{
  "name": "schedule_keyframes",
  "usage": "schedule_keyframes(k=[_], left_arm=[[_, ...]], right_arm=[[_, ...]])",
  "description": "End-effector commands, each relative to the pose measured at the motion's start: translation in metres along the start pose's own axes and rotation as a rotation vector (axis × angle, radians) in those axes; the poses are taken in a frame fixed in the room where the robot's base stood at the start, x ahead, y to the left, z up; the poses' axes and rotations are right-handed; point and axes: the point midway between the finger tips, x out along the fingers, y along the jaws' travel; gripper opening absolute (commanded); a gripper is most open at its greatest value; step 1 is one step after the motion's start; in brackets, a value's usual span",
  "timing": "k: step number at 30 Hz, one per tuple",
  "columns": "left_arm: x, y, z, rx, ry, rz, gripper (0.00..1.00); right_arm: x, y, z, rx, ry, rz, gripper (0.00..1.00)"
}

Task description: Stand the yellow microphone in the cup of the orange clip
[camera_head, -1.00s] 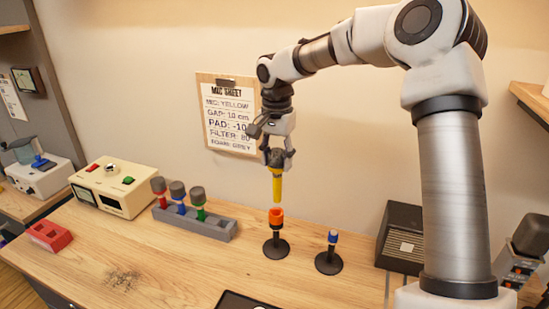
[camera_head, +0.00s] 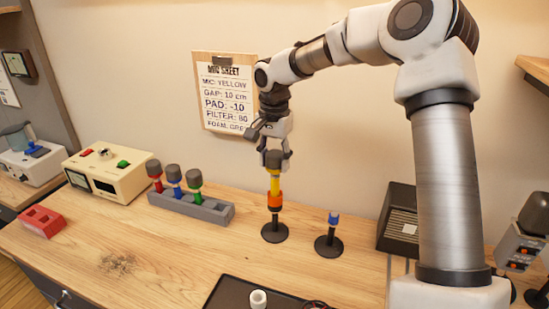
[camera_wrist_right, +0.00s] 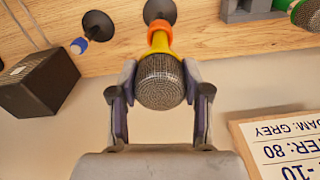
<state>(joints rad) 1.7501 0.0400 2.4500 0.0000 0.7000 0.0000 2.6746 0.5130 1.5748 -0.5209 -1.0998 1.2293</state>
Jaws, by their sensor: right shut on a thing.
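The yellow microphone (camera_head: 275,183) stands upright, its grey mesh head up and its lower end inside the cup of the orange clip (camera_head: 275,200). The clip sits on a black round-based stand on the table. My right gripper (camera_head: 275,158) is shut on the microphone at its head. In the right wrist view the fingers of the gripper (camera_wrist_right: 159,85) flank the mesh head, and the yellow body (camera_wrist_right: 160,45) runs into the orange cup (camera_wrist_right: 160,30). How deep it sits is hidden. My left gripper is not in view.
A stand with a blue clip (camera_head: 333,219) is just right of the orange one. A grey rack (camera_head: 190,206) with red, blue and green microphones is to the left. A black speaker box (camera_head: 398,215) stands right, and a dark tray (camera_head: 230,290) is in front.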

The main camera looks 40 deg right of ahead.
Motion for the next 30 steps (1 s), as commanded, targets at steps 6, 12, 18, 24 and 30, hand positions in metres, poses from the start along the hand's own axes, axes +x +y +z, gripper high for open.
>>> schedule_keyframes(k=[6, 12, 18, 24, 30], left_arm=[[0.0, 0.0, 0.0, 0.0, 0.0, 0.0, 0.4], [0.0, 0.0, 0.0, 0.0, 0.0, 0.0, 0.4], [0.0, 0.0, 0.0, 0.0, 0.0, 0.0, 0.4], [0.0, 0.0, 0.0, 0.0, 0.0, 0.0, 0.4], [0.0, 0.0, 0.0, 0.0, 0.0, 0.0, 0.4]], right_arm=[[-0.001, 0.0, 0.0, 0.0, 0.0, 0.0, 0.77], [0.0, 0.0, 0.0, 0.0, 0.0, 0.0, 0.77], [-0.012, -0.001, 0.0, -0.001, 0.002, -0.001, 0.77], [-0.059, -0.001, -0.001, 0.0, 0.004, -0.003, 0.77], [-0.105, -0.001, -0.001, 0.001, 0.002, -0.002, 0.77]])
